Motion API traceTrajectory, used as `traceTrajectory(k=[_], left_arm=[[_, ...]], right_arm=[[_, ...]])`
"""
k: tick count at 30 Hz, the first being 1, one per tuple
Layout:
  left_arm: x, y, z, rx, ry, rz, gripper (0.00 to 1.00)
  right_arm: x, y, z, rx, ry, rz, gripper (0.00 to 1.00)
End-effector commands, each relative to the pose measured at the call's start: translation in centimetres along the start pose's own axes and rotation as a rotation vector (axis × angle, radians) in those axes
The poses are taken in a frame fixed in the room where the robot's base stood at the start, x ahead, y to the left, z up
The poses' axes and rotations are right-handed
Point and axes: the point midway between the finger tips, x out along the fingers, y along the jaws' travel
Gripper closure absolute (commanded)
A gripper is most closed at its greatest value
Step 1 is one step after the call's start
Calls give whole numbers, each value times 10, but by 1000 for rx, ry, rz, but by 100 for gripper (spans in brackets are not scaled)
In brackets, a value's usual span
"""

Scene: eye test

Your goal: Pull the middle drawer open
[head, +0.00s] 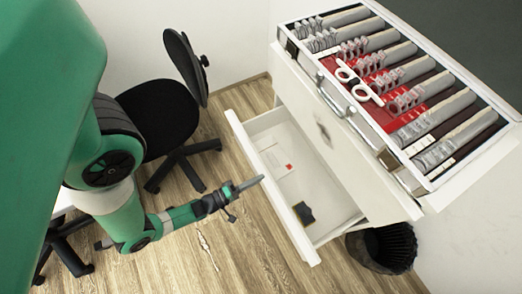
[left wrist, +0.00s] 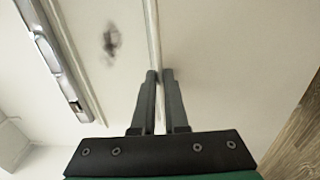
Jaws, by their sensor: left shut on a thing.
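A white drawer (head: 271,190) stands pulled out of the cabinet, below a white upper front (head: 345,150) with a dark smudge. I take it for the middle drawer; lower drawers cannot be made out. A paper with a red mark (head: 288,167) and a small black object (head: 304,213) lie inside. My left gripper (head: 262,179) is at the drawer's front edge. In the left wrist view its two fingers (left wrist: 159,75) stand on either side of a thin white edge (left wrist: 154,35), shut on it. My right gripper is not in view.
An open case of lenses (head: 400,90) stands on the cabinet. A black chair (head: 160,115) is behind my left arm at the left. A black bin (head: 382,248) stands at the lower right.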

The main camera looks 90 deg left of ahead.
Motion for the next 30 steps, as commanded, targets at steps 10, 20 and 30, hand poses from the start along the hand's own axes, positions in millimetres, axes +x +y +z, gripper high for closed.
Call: traceTrajectory(k=[10,20,30], left_arm=[[-4,0,3,-1,-9,1,100],[-4,0,3,-1,-9,1,60],[-5,0,4,-1,-10,2,59]], right_arm=[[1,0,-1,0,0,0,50],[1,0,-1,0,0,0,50],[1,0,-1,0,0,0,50]])
